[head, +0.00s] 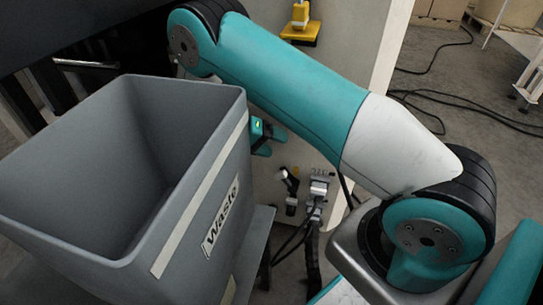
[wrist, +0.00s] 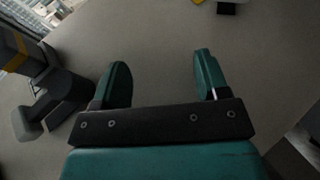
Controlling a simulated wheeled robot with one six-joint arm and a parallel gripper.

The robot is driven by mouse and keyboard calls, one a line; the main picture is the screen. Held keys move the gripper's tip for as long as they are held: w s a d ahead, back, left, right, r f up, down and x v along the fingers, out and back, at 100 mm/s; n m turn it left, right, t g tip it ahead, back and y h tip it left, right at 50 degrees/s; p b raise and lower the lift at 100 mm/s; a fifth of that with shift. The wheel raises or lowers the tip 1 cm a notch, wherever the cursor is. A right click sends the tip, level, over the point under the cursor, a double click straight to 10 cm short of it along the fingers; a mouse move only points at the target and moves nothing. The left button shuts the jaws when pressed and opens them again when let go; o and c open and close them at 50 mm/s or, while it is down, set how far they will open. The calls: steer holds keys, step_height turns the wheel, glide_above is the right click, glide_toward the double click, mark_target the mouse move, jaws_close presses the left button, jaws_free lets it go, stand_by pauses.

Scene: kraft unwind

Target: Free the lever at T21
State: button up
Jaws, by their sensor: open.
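My gripper (wrist: 160,70) is open and empty in the wrist view, its two teal fingers spread before a plain pale panel (wrist: 165,35). In the head view my gripper (head: 268,140) shows only in part beyond the waste bin's right edge. A dark lever-like part with a grey end (wrist: 45,105) lies left of the fingers in the wrist view, apart from them. In the head view a small fitting with a black-and-white handle (head: 289,183) sits low on the panel, below my gripper. No T21 label is readable, so I cannot tell which part is that lever.
A large grey bin marked "Waste" (head: 215,215) fills the left of the head view and hides part of my gripper. A yellow device (head: 299,30) is on the panel above. Cables hang below the fitting. Black cables lie on the floor (head: 465,80) at right.

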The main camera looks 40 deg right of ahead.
step_height(320, 180, up, 7)
steer(key=shift+r+p, duration=0.15)
steer(key=shift+p, duration=0.75)
steer(key=shift+c, duration=0.5)
